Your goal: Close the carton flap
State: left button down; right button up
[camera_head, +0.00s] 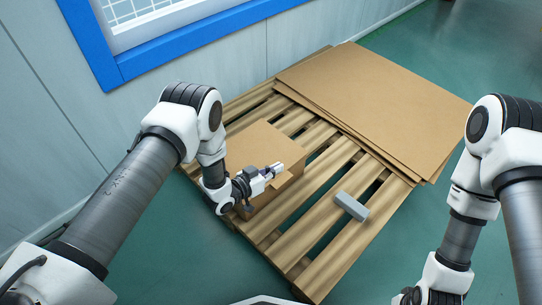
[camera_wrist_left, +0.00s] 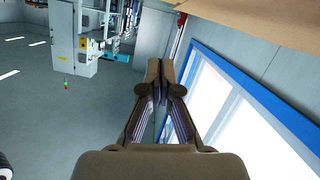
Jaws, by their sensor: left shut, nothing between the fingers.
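The brown carton (camera_head: 255,145) sits on the wooden pallet in the head view, and its top looks mostly covered by cardboard. My left gripper (camera_head: 277,169) is shut and empty, in front of the carton's near right top edge. A small piece of cardboard, perhaps the flap, shows beside the fingers; whether they touch it I cannot tell. My left arm hides the carton's left part. In the left wrist view the shut fingers (camera_wrist_left: 160,75) point away from the camera, and a cardboard panel (camera_wrist_left: 260,14) crosses the top right.
The slatted pallet (camera_head: 310,248) carries a stack of flat cardboard sheets (camera_head: 375,100) at the back right. A grey block (camera_head: 351,206) lies on the slats right of the carton. A wall with a blue-framed window (camera_head: 185,38) stands behind. Green floor is clear at the right.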

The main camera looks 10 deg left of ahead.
aim_at(287, 178)
pick_arm(q)
jog(key=shift+m, duration=0.5)
jog(key=f, duration=0.1)
jog(key=f+b, duration=0.1)
jog(key=f, duration=0.2)
jog(key=shift+s+d+f, duration=0.2)
jog(key=shift+d+f, duration=0.05)
jog(key=shift+d, duration=0.1)
jog(key=shift+s+d+f+b, duration=0.1)
jog(key=shift+f+b, duration=0.45)
jog(key=shift+f, duration=0.3)
pick_arm(e)
jog(key=shift+f, duration=1.3)
pick_arm(q)
jog(key=shift+s+f, duration=0.1)
jog(key=r+p, duration=0.4)
jog(key=r, duration=0.1)
jog(key=shift+s+a+r, duration=0.15)
jog(key=shift+a, duration=0.05)
jog(key=p+v, duration=0.2)
jog(key=v, duration=0.7)
jog(key=shift+s+f+p, duration=0.25)
jog(key=shift+p, duration=0.05)
pick_arm(e)
notch_tip(287, 178, up, 6)
jog(key=s, duration=0.1)
jog(key=shift+s+a+r, duration=0.2)
jog(key=shift+s+r, duration=0.05)
jog(key=shift+s, duration=0.05)
